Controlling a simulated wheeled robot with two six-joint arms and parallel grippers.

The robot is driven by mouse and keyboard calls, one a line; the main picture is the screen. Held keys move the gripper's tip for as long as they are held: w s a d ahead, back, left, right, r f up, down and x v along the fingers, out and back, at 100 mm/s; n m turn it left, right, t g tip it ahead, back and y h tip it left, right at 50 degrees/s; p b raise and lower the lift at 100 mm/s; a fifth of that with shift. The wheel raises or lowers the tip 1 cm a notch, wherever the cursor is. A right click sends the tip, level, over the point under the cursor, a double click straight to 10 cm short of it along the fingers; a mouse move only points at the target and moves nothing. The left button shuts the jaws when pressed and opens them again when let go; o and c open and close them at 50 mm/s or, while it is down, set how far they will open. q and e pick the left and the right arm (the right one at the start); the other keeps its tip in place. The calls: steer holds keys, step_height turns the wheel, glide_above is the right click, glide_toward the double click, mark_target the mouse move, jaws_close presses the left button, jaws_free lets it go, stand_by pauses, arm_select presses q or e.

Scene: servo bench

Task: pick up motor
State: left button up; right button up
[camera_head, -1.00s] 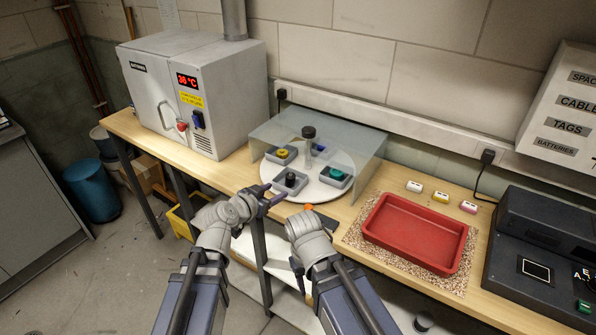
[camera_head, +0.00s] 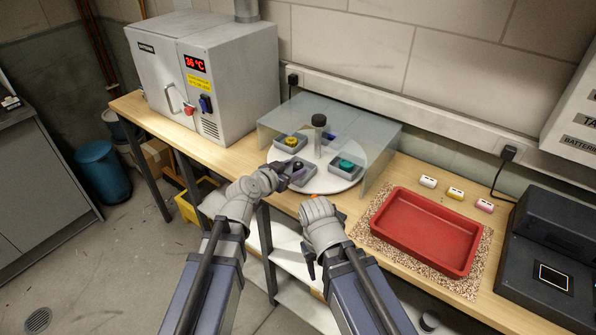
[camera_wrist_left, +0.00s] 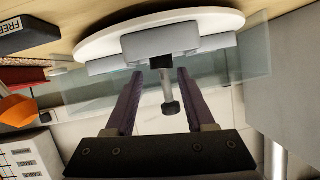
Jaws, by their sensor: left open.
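A white round turntable (camera_head: 345,184) carries several grey trays with small round parts, probably motors. One tray holds a yellow-topped part (camera_head: 291,141), one a teal-topped part (camera_head: 346,164), and the front tray (camera_head: 305,181) a dark part (camera_head: 298,167). My left gripper (camera_head: 284,174) is at the front tray's left edge and partly covers it. In the left wrist view my left gripper (camera_wrist_left: 156,75) is open, its fingers apart with nothing held between them, pointing at a grey tray (camera_wrist_left: 160,44).
A clear guard (camera_head: 384,140) covers the turntable's rear, and a post (camera_head: 319,140) rises from its middle. A grey oven (camera_head: 205,75) stands left. A red tray (camera_head: 425,232) lies right, with three small blocks (camera_head: 455,193) behind it. An orange object (camera_wrist_left: 17,108) shows in the left wrist view.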

mark_target(296, 167)
arm_select(q)
steer(key=x, duration=0.1)
steer(key=b+x, duration=0.1)
steer(key=x, duration=0.2)
steer(key=shift+w+a+f+b, duration=0.1)
steer(key=shift+w+f+b, duration=0.15)
steer(key=shift+f+b, duration=0.15)
steer(key=shift+s, duration=0.1)
steer(key=shift+c, duration=0.3)
jaws_close()
